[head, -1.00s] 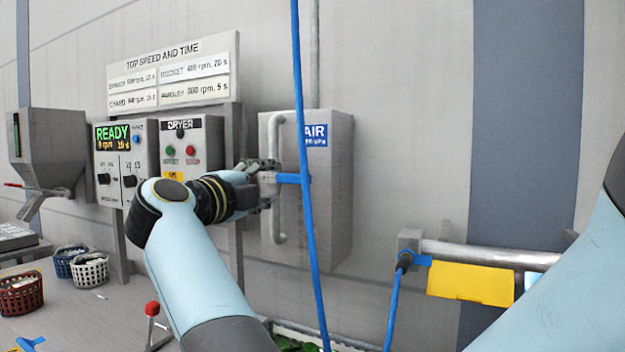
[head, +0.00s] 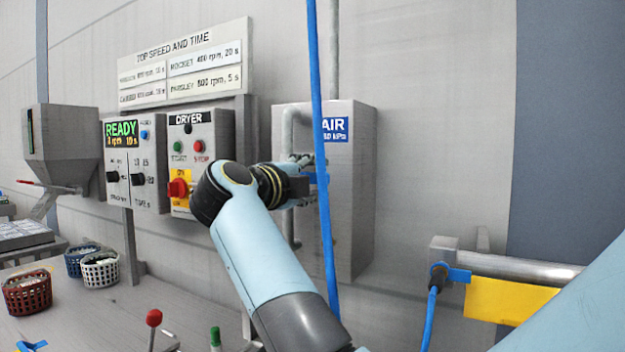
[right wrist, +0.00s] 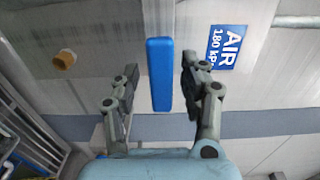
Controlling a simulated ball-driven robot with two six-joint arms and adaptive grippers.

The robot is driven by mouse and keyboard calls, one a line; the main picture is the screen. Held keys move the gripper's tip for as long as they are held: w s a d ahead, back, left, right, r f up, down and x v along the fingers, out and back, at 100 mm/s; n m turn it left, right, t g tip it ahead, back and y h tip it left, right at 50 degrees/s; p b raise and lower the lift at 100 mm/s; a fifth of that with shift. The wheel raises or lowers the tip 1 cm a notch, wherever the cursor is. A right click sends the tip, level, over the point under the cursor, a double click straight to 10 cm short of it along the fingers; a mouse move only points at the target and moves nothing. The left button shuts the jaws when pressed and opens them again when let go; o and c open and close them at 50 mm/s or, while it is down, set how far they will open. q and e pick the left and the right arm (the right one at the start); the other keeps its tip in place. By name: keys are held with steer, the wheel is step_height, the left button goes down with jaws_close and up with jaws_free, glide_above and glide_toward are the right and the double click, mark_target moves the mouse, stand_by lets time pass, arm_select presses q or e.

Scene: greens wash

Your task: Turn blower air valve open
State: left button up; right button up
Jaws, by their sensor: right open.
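The blue valve handle (right wrist: 160,75) lies between the two fingers of my right gripper (right wrist: 160,82) in the right wrist view, with gaps on both sides. My right gripper is open and not touching the handle there. In the head view the right gripper (head: 302,180) is at the pipe (head: 288,135) on the grey air box (head: 352,190), beside the blue AIR sign (head: 335,130). The handle lies crosswise to the pipe, partly hidden by the gripper and blue hose. The AIR sign (right wrist: 226,48) also shows in the right wrist view. My left gripper is not in view.
A blue hose (head: 322,130) hangs in front of the air box. The dryer panel (head: 200,135) with a red knob (head: 178,188) stands left of it. A yellow plate (head: 505,300) hangs from a rail at right. Baskets (head: 28,295) stand at lower left.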

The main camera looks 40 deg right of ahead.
steer(key=shift+a, duration=0.1)
steer(key=c, duration=0.8)
jaws_close()
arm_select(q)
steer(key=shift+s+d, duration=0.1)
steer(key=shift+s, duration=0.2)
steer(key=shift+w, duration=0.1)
